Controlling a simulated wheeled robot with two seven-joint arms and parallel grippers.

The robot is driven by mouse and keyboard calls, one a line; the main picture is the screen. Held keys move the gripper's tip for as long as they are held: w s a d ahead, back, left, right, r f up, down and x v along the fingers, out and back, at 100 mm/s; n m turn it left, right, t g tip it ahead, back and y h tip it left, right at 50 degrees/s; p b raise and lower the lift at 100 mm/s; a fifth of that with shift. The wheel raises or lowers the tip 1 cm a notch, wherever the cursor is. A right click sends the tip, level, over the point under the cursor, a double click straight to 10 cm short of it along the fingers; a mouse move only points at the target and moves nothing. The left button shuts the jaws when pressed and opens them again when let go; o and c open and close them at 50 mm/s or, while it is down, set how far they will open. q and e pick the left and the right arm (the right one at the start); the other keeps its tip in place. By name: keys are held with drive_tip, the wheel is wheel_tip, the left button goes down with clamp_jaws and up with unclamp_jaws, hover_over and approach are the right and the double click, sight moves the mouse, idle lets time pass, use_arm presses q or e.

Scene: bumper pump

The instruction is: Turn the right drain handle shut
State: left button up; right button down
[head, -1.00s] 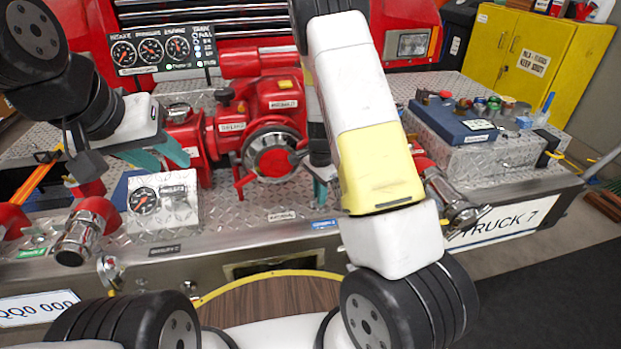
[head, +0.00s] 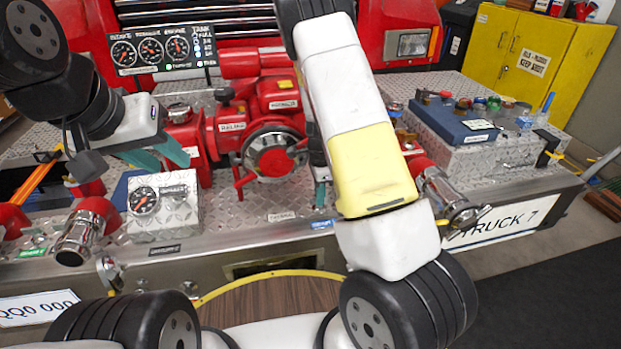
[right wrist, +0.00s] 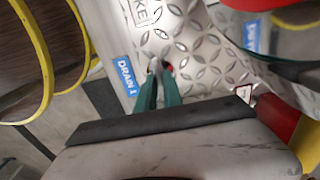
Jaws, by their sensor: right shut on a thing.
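My left gripper (head: 160,156) is open and empty over the left part of the panel.
The red pump (head: 270,100) with its round chrome cap (head: 273,155) stands left of my right gripper. A chrome outlet (head: 450,198) sits to the right. A gauge box (head: 175,222) is at left. A blue case (head: 455,122) lies on a metal box at right.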

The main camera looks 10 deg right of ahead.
drive_tip(key=c, duration=1.5)
unclamp_jaws()
